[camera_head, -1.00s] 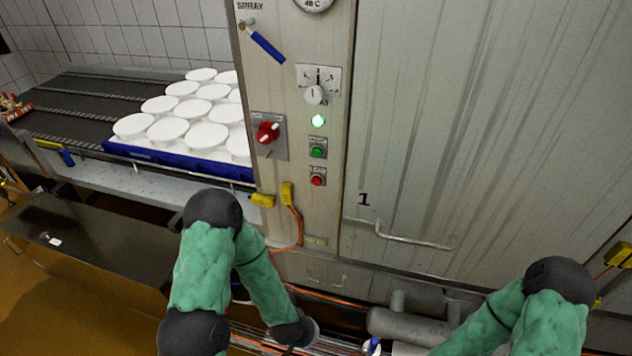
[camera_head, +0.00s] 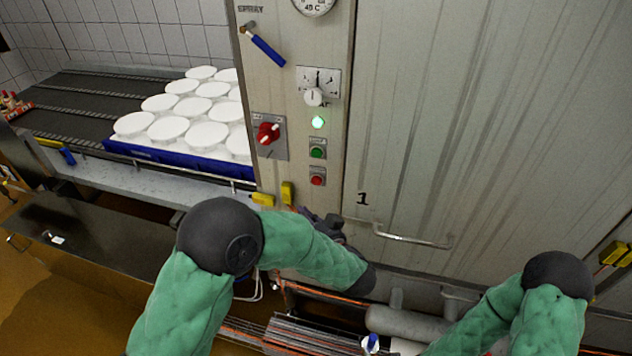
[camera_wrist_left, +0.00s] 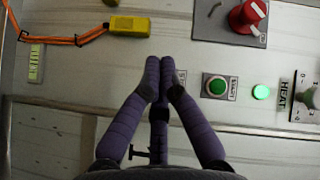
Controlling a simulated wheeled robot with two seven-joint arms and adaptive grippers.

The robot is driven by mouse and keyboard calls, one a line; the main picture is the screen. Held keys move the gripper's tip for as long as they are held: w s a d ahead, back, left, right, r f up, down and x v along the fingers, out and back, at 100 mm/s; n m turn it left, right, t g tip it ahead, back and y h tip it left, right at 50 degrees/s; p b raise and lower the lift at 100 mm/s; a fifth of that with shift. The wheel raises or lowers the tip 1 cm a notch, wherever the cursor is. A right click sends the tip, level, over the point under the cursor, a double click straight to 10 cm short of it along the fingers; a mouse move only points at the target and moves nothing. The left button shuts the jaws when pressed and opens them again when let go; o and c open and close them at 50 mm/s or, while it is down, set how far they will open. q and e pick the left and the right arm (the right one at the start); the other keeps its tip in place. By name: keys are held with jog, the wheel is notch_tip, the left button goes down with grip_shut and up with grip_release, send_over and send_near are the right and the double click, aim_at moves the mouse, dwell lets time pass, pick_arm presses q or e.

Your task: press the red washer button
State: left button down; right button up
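The red button (camera_head: 317,176) sits on the steel control panel, below the green button (camera_head: 317,152) and the lit green lamp (camera_head: 318,122). My left gripper (camera_head: 322,222) is below the red button in the head view, apart from it in the picture, and partly behind my forearm. In the left wrist view its fingertips (camera_wrist_left: 160,72) are together, with nothing seen between them, in front of the panel beside the green button (camera_wrist_left: 216,86). The red button is hidden there, apparently behind the fingertips. My right arm shows at lower right; its gripper is not visible.
A red rotary switch (camera_head: 268,132) and a dial knob (camera_head: 314,97) share the panel. Yellow connectors (camera_head: 287,193) sit low on it. A door handle (camera_head: 412,238) juts out right. White moulds (camera_head: 168,129) stand in a blue tray at left.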

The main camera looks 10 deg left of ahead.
aim_at(317, 180)
pick_arm(q)
jog(key=shift+w+f, duration=0.1)
jog(key=w+b, duration=0.1)
jog(key=w, duration=0.7)
jog(key=shift+w+d+b, duration=0.15)
jog(key=shift+w+b, duration=0.2)
jog(key=shift+b, duration=0.05)
dwell(1.5)
jog(key=shift+w+p, duration=0.4)
jog(key=shift+p, duration=0.25)
